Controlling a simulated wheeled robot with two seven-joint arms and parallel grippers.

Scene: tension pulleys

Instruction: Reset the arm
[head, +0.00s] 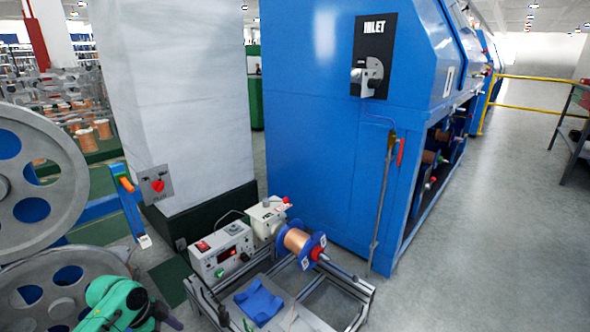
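My teal-green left arm (115,303) comes in at the bottom left, in front of the large grey pulley wheels. A dark part at its right end may be my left gripper (166,316). It is partly cut off by the bottom edge, and I cannot tell whether its fingers are open or shut. I see nothing held there. It is apart from the winding stand to its right. My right arm and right gripper are not in the picture.
Grey pulley wheels (35,180) stand at the left. A metal-framed stand (350,284) carries a blue-flanged copper spool (298,240), a control box (222,252) and a blue piece (259,302). A big blue machine (315,130) and white pillar (165,90) stand behind.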

